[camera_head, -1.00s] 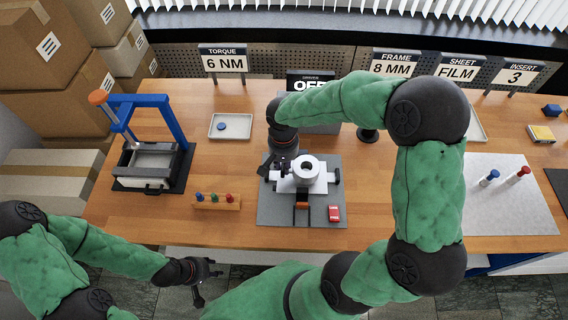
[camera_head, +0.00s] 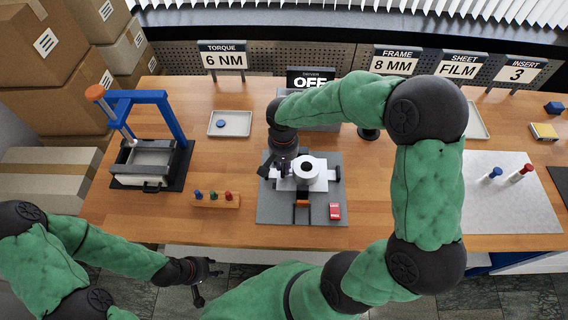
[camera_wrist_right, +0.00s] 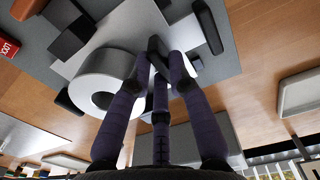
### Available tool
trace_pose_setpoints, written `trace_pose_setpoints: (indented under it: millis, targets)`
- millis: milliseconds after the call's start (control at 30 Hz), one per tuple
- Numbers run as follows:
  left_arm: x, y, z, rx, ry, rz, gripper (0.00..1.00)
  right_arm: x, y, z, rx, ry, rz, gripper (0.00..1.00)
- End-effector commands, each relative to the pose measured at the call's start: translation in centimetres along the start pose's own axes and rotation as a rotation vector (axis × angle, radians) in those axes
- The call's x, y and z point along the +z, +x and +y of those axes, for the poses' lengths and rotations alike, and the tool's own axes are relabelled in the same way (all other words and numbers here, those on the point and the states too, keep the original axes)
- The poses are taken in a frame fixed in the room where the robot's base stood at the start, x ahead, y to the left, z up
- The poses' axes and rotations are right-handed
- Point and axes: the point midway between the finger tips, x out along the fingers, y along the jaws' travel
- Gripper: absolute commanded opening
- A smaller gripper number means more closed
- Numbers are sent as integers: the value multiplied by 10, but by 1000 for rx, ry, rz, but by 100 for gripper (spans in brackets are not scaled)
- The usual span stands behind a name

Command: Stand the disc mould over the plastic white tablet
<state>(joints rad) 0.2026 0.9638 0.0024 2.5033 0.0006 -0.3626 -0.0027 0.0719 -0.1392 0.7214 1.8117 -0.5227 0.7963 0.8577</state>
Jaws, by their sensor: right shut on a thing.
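The grey mat (camera_head: 262,213) holds dark clamp parts and a red block (camera_head: 335,211). A wooden rack (camera_head: 228,204) with coloured pegs stands left of it. A blue-framed press (camera_head: 178,125) is further left. A tray (camera_head: 241,124) with a blue disc lies behind. Wood is bare between them.

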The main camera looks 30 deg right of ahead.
Motion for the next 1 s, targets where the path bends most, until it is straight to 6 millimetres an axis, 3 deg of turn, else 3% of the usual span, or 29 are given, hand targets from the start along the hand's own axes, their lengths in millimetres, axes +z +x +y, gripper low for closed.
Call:
trace_pose_setpoints:
  millis: [67,100,200,633,1000]
  targets:
    - [0,2,-1,0,0,0,40,-1,2,0,0,1,2,0]
    - [0,2,0,0,0,0,40,-1,1,0,-1,1,2,25]
    - [0,1,0,0,0,0,40,-1,1,0,-1,0,2,47]
    - [0,1,0,0,0,0,40,0,-6,0,-1,1,2,47]
    - [0,1,0,0,0,0,40,-1,-73,-1,-3,0,5,47]
